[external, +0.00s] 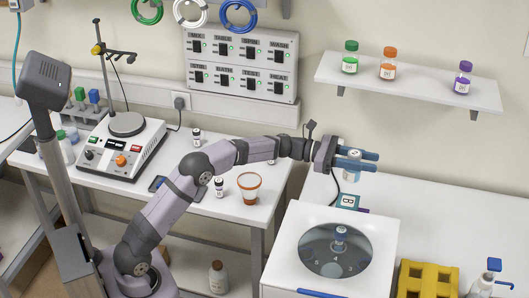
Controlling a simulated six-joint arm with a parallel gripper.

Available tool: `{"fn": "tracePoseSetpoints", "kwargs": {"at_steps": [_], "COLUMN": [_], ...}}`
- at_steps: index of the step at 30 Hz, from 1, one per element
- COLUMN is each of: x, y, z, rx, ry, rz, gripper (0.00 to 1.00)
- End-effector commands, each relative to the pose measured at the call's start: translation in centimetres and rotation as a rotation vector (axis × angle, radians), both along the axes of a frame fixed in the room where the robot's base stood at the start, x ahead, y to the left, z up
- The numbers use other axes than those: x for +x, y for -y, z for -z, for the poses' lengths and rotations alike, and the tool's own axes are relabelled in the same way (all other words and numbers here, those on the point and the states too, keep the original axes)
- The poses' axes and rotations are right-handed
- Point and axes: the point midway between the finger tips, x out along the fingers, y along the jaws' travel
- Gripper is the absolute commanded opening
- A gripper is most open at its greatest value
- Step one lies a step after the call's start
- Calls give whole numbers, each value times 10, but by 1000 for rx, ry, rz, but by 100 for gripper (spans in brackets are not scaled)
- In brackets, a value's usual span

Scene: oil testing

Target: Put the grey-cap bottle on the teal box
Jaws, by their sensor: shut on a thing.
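My gripper (370,162) is in the external view, right of centre, its two blue fingers pointing right. It is shut on a small pale bottle (352,176), held roughly upright in the air. The teal box (348,201), with a white label bearing a letter, lies on the white table just below the gripper and behind the white machine. The bottle is apart from the box.
The white machine (300,225) with a round opening holds a blue-capped bottle (340,236). A yellow rack (428,279) stands right of it. A shelf (420,88) with green-, orange- and purple-capped bottles is above. An orange-rimmed cup (249,188) stands left. The right table is mostly clear.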

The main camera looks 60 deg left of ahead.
Motion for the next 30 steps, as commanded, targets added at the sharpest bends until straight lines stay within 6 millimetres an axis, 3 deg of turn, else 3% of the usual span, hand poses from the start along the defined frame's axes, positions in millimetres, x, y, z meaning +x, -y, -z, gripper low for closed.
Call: {"fn": "tracePoseSetpoints", "kwargs": {"at_steps": [5, 11, 24, 30], "x": [14, 17, 17, 17], "y": [-14, -18, -18, -18], "z": [3, 7, 62, 68], "rx": [-2, -1, -2, -1], "ry": [0, 1, -2, 2], "rz": [-78, -97, -96, -95], "gripper": [3, 3, 3, 3]}}
